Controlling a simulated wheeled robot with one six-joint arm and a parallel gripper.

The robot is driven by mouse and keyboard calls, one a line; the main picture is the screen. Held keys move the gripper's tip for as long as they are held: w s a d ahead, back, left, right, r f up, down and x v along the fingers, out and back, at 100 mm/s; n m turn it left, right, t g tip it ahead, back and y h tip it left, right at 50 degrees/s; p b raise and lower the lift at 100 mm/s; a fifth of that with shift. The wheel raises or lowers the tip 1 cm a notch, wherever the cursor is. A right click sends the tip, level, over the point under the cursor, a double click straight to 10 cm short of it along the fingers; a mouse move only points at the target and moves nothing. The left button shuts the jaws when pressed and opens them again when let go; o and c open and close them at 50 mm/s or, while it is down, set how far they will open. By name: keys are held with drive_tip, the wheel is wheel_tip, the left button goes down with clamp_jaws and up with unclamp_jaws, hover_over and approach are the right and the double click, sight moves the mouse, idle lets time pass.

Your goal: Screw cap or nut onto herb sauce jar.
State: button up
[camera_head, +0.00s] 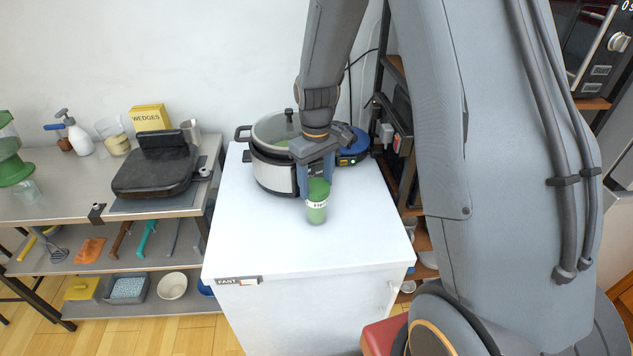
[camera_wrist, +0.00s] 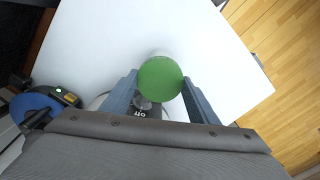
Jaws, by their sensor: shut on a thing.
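The herb sauce jar (camera_head: 316,212) is a small green jar with a pale label, upright on the white cabinet top. Its round green cap (camera_head: 319,187) is at the jar's mouth, and I cannot tell how tightly it sits. My gripper (camera_head: 318,182) points down from above, shut on the cap. In the wrist view the cap (camera_wrist: 160,79) lies between the two fingertips of my gripper (camera_wrist: 160,82) and hides most of the jar. A pale edge of the jar (camera_wrist: 160,53) shows beyond the cap.
A large pot cooker (camera_head: 273,170) stands close behind and left of the jar. A blue round device (camera_head: 354,146) is behind right. The white cabinet top (camera_head: 260,235) is clear in front. A side table with a black grill (camera_head: 155,172) is at left.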

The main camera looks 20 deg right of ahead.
drive_tip(key=m+p, duration=0.1)
drive_tip(key=m, duration=0.3)
drive_tip(key=shift+m, duration=0.3)
drive_tip(key=m, duration=0.4)
drive_tip(key=shift+f+p, duration=0.1)
drive_tip(key=shift+p, duration=0.3)
drive_tip(key=o, duration=1.2)
drive_tip(key=shift+o, duration=0.2)
